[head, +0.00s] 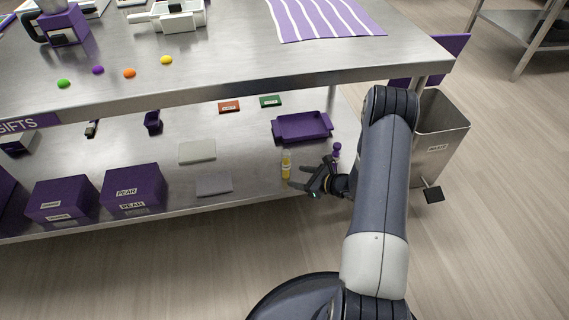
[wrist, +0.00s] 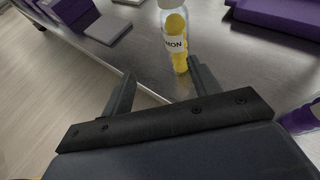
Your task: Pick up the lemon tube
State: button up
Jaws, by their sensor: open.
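The lemon tube (head: 286,165) stands upright on the lower steel shelf, near its front edge. It is a clear tube with yellow sweets inside and a white label. In the wrist view the lemon tube (wrist: 175,42) stands just beyond the fingertips, nearer the right finger, its label reading "MON" and its top cut off by the frame. My gripper (head: 297,187) is open and empty, reaching in from the right just in front of the tube. The gripper's two fingers also show in the wrist view (wrist: 160,78), spread apart with nothing between them.
A purple tray (head: 303,127) lies behind the tube. A purple-capped tube (head: 336,151) stands close behind my gripper on the right. The upper tabletop (head: 230,65) overhangs the shelf. A steel bin (head: 438,140) stands right.

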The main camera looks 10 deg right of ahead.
aim_at(282, 169)
jog(key=shift+w+d+f+m+t+h, duration=0.2)
jog(key=shift+w+d+f+m, duration=0.15)
jog(key=shift+d+f, duration=0.15)
jog(key=shift+w+d+f+m+t+h, duration=0.1)
jog(key=shift+w+d+f+m+t, duration=0.1)
jog(key=shift+w+d+f+m, duration=0.3)
jog(key=b+x, duration=0.1)
jog(key=x, duration=0.3)
jog(key=shift+w+a+f+b, duration=0.15)
jog(key=shift+a+f+b, duration=0.1)
jog(key=shift+f+b, duration=0.05)
jog(key=shift+r+b+x, duration=0.1)
jog(key=shift+b+x, duration=0.5)
jog(key=shift+x, duration=0.9)
jog(key=shift+r+b+x, duration=0.15)
jog(key=shift+b+x, duration=0.4)
jog(key=shift+x, duration=1)
jog(key=shift+a, duration=0.1)
jog(key=shift+c, duration=0.2)
jog(key=c, duration=1)
